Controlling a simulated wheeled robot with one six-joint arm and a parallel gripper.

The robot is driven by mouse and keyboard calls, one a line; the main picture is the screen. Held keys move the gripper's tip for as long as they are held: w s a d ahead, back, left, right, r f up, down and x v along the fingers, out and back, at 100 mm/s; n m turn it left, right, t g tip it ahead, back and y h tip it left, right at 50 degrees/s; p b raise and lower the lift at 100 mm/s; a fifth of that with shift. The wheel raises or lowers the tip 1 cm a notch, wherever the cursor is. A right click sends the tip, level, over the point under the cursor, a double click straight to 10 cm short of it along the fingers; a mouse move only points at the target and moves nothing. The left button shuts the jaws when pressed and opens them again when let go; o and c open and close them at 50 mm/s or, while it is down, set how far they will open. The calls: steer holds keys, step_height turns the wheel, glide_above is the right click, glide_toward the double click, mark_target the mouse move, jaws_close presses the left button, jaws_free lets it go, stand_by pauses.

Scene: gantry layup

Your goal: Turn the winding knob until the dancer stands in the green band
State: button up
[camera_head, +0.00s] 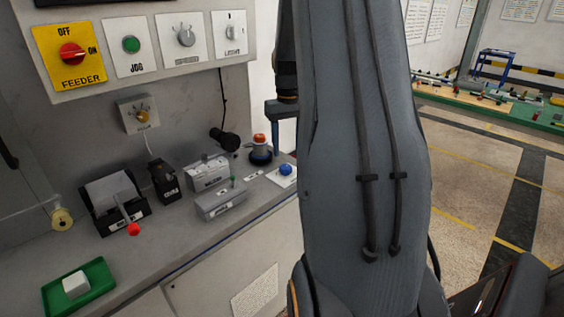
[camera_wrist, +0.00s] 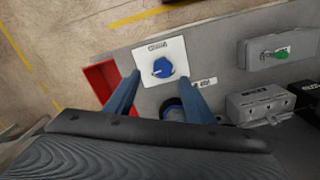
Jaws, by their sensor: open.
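A blue knob (camera_head: 285,170) sits on a white plate at the right end of the counter; I take it for the winding knob. In the wrist view the blue knob (camera_wrist: 161,68) shows a pale pointer mark, and the plate's label is too small to read. My gripper (camera_wrist: 160,77) is open, its two blue fingers standing apart on either side of the knob in that view, with nothing between them seen gripped. In the head view my gripper (camera_head: 284,110) hangs above the knob, partly hidden by my arm. I cannot make out the dancer or a green band.
A red-topped round device (camera_head: 260,148) stands just behind the knob. Grey boxes (camera_head: 222,200), one with a green knob (camera_wrist: 282,52), sit nearby. A red tray (camera_wrist: 101,84) lies left of the plate in the wrist view. A lever with a red ball (camera_head: 134,229) stands further left.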

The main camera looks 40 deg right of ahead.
mark_target(286, 167)
steer(key=f, duration=0.2)
steer(key=f+p, duration=0.1)
steer(key=f, duration=0.3)
steer(key=shift+a+f, duration=0.3)
steer(key=shift+f, duration=0.1)
steer(key=shift+c, duration=0.2)
steer(key=c, duration=1)
